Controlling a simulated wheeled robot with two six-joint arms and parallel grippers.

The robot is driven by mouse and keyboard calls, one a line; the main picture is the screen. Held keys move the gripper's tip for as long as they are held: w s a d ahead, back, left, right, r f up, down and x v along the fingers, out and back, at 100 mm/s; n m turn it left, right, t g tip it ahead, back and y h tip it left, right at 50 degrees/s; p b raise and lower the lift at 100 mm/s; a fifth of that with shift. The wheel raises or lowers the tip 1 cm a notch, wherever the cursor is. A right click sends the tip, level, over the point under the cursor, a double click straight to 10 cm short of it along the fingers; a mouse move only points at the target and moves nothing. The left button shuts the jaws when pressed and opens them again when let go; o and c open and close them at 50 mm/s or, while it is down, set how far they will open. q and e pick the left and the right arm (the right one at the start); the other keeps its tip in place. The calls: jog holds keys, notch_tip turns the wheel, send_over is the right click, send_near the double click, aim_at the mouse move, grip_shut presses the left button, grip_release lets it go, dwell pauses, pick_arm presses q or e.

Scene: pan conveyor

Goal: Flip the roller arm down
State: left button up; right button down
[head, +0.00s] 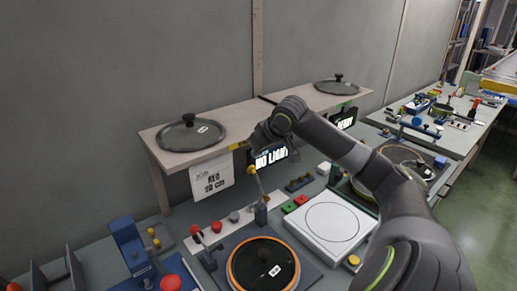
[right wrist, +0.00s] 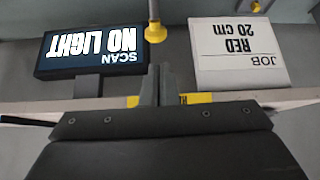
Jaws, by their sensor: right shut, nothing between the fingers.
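The roller arm (head: 258,184) is a thin grey rod with a yellow end, standing up and slightly tilted from a small blue-grey post (head: 261,214) behind the round orange-rimmed pan station (head: 264,266). In the right wrist view its yellow end (right wrist: 155,32) hangs from the top of the upside-down picture, just beyond my fingertips. My right gripper (right wrist: 158,82) is shut and empty, its fingers together. In the head view the gripper (head: 254,142) is above the roller arm, close to the shelf edge. I see no contact with the rod. My left gripper is not in view.
A shelf (head: 160,150) with two glass lids runs along the wall. A job card (head: 211,178) and a "NO LIGHT" display (head: 270,157) hang near my right gripper. A white square plate (head: 331,225), red knobs and blue fixtures crowd the bench.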

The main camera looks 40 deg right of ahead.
aim_at(249, 168)
jog(key=p+x, duration=0.1)
jog(key=x, duration=0.5)
jog(key=shift+w, duration=0.1)
jog(key=shift+w+f+p, duration=0.3)
jog(key=shift+w+f, duration=0.1)
jog(key=shift+f, duration=0.2)
jog(key=shift+f, duration=0.1)
